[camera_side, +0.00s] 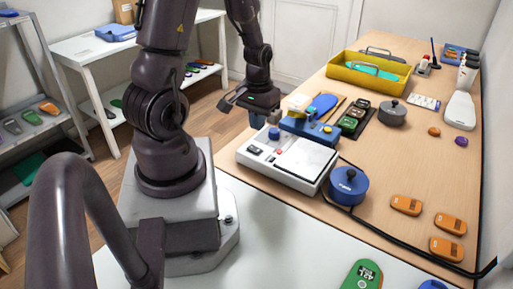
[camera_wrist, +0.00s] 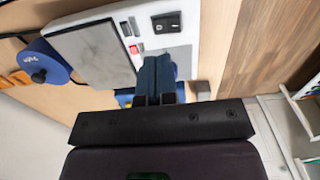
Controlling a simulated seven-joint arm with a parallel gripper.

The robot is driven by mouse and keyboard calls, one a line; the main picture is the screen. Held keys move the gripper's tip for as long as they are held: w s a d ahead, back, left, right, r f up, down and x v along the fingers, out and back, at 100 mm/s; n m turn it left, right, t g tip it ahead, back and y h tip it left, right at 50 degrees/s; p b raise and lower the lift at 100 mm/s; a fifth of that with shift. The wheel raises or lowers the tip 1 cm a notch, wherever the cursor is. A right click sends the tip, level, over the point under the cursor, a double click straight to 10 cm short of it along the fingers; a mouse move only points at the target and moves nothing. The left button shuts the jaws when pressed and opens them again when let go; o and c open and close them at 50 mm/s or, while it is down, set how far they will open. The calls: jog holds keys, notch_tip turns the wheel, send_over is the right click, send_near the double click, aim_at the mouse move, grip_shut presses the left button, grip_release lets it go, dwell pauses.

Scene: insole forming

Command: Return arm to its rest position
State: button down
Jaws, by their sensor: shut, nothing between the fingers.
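My gripper (camera_side: 258,120) hangs at the left rear edge of the white forming machine (camera_side: 262,160), beside its blue and yellow upper part (camera_side: 310,127). In the wrist view my gripper's dark blue fingers (camera_wrist: 157,62) are together with nothing between them. They overlap the edge of the machine's white panel (camera_wrist: 180,30) there, near a black switch and a red button. I cannot tell the exact gap between the fingertips and the machine.
A blue round pot (camera_side: 349,186) stands at the machine's right corner. Behind are a dark tray of insoles (camera_side: 357,117), a grey lidded pot (camera_side: 392,113) and a yellow bin (camera_side: 340,74). Orange pieces (camera_side: 406,205) lie at right. A white shelf (camera_side: 95,50) stands left, across open floor.

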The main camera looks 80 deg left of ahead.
jog(key=shift+s+d, duration=0.1)
jog(key=d+r+m+t, duration=0.2)
jog(key=d+r+m, duration=0.2)
jog(key=d+r, duration=0.5)
jog(key=d+r+m+t, duration=0.3)
jog(key=d+r+m, duration=0.2)
jog(key=r, duration=0.8)
jog(key=d, duration=0.3)
jog(key=shift+w+d+r+t, duration=0.2)
jog(key=shift+d+r+t, duration=0.1)
jog(key=shift+d+r, duration=0.1)
